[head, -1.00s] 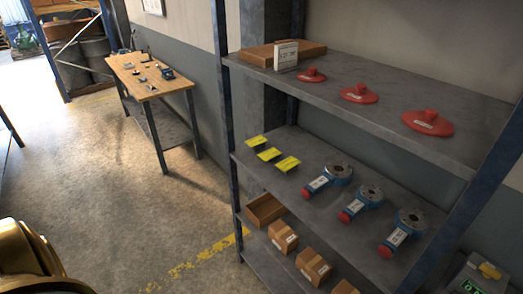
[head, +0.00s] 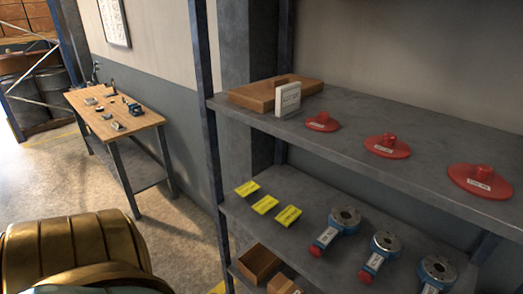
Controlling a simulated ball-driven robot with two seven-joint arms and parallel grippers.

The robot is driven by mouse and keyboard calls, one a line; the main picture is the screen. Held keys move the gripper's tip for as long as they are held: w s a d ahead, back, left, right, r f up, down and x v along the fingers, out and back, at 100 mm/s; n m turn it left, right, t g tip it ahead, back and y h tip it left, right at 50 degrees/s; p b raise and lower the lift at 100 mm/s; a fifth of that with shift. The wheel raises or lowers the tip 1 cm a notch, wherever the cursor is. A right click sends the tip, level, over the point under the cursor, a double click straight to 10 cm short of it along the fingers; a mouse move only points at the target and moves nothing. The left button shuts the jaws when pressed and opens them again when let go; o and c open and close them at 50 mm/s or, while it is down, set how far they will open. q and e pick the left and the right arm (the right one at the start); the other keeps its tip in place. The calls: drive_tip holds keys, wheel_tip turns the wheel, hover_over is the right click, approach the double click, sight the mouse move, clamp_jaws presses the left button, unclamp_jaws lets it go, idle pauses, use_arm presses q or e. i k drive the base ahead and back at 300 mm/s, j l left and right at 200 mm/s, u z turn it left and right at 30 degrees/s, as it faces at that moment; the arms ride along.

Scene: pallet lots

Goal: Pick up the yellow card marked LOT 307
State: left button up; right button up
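Three yellow cards lie in a slanting row at the left end of the middle shelf: a back one (head: 247,188), a middle one (head: 265,204) and a front one (head: 288,215). Their print is too small to read, so I cannot tell which is marked LOT 307. A large gold rounded part of my own body fills the lower left of the head view. Neither gripper shows.
The shelf unit's upper board (head: 350,113) holds red knobbed discs (head: 388,146), a wooden tray (head: 270,94) and a white sign (head: 288,99). Blue flanged parts (head: 386,245) stand right of the cards. A wooden workbench (head: 120,118) stands at the left.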

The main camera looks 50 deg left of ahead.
sight(250, 187)
drive_tip(key=j+z, duration=0.15)
drive_tip(key=j, duration=1.1)
drive_tip(key=k+j+z, duration=0.15)
drive_tip(key=j, duration=1.1)
drive_tip(key=i, duration=0.05)
